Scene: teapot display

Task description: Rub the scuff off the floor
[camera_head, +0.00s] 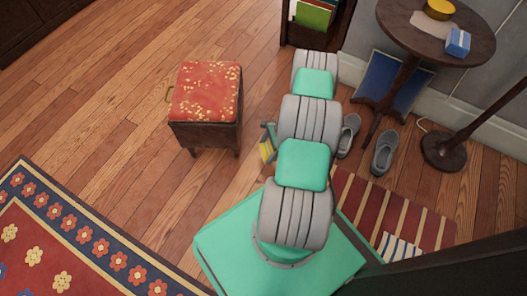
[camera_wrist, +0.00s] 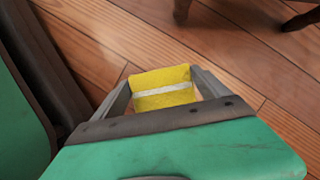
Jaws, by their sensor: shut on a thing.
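My gripper (camera_wrist: 163,84) is shut on a yellow block with a pale stripe (camera_wrist: 160,95), which looks like a sponge. The block sits between the two grey fingers, above or against the wooden floor (camera_wrist: 240,50); I cannot tell whether it touches. In the head view the yellow block (camera_head: 266,151) shows just left of my arm, between the arm and the red-topped stool. I cannot make out a scuff on the floor (camera_head: 140,125) in either view; my arm and gripper hide part of the boards.
A stool with a red patterned top (camera_head: 205,92) stands left of my gripper. A patterned rug (camera_head: 75,240) lies lower left, a striped mat (camera_head: 400,210) right. Grey shoes (camera_head: 384,153), a round table (camera_head: 436,32) and a stand base (camera_head: 444,151) are at the right. Floor upper left is clear.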

